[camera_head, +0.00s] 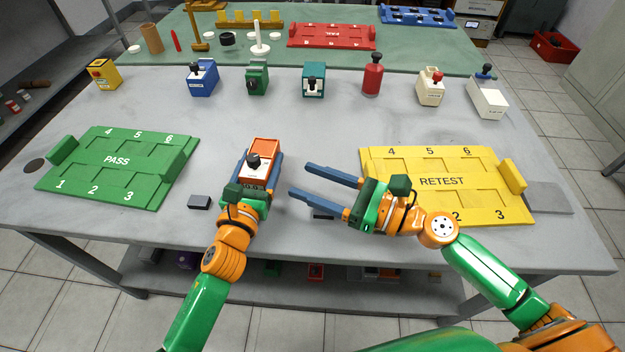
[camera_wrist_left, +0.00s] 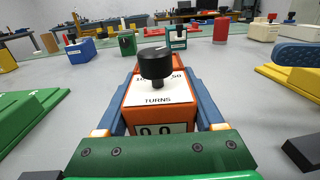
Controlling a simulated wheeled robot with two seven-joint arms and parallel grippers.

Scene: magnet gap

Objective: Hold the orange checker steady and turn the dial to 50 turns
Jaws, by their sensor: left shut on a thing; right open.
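The orange checker (camera_head: 264,147) stands on the grey table between the green and yellow trays. My left gripper (camera_head: 258,168) is shut on it, one blue finger along each side. In the left wrist view the checker (camera_wrist_left: 125,120) carries a black dial (camera_wrist_left: 156,64) on a white top marked TURNS, with a 50 mark at its right. Its front window reads about 0.0, partly cut off by my gripper. The dial also shows in the head view (camera_head: 253,161). My right gripper (camera_head: 322,190) is open and empty, to the right of the checker, its fingers pointing left towards it.
A green PASS tray (camera_head: 117,160) lies at left and a yellow RETEST tray (camera_head: 440,170) at right. Small dark blocks lie near the front, one at left (camera_head: 199,202). Several coloured devices and a red bottle-like one (camera_head: 373,75) stand in a row behind.

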